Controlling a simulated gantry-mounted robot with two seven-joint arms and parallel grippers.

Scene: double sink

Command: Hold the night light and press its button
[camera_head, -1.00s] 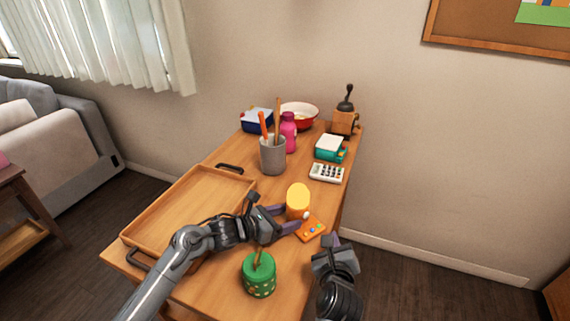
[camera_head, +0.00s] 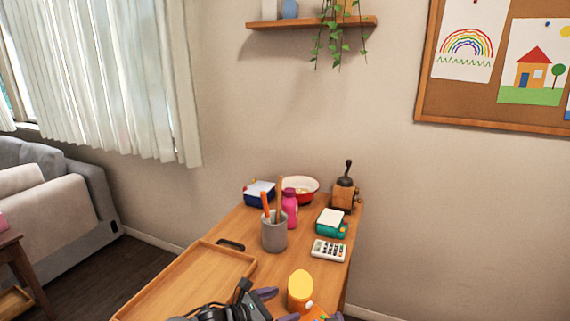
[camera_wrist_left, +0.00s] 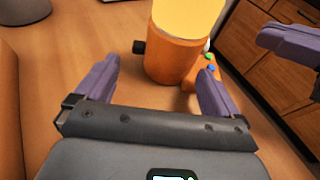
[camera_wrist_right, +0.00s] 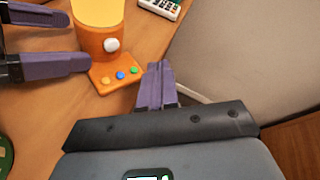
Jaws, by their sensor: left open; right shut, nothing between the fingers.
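The night light (camera_head: 300,290) is an upright orange cylinder with a yellow top, standing on the table. Its round white button (camera_wrist_right: 112,45) faces my right gripper's side. My left gripper (camera_wrist_left: 160,66) is open, with its fingertips pointing at the night light, which stands ahead between them; I cannot tell whether they touch it. The left fingers also show at the left edge of the right wrist view. My right gripper (camera_wrist_right: 155,75) is shut and empty, to the right of the night light and apart from its button. In the head view both grippers are mostly cut off below.
An orange board with coloured knobs (camera_wrist_right: 115,75) lies right beside the night light. A calculator (camera_head: 329,250), a teal box (camera_head: 331,224), a grey utensil cup (camera_head: 274,236) and a pink bottle (camera_head: 290,208) stand behind. A wooden tray (camera_head: 190,285) fills the left side.

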